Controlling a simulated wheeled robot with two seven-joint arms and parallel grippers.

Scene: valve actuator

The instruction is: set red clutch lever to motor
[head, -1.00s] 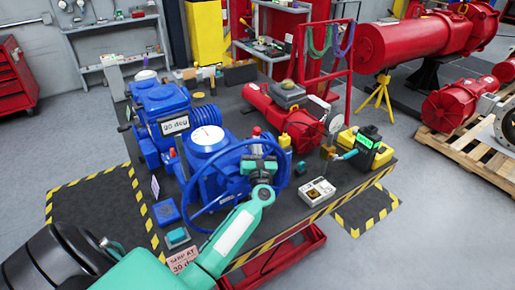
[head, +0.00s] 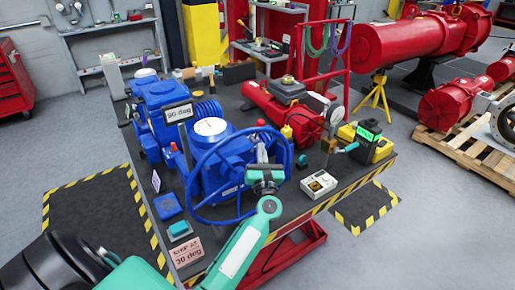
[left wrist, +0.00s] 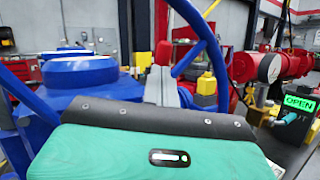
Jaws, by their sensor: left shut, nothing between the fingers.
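My left gripper (head: 264,178) is shut and empty, in front of and below the lever at the near right part of the wheel. My right gripper is not in view.
The black bench (head: 330,205) has a yellow-striped edge. The handwheel rim is close to my gripper.

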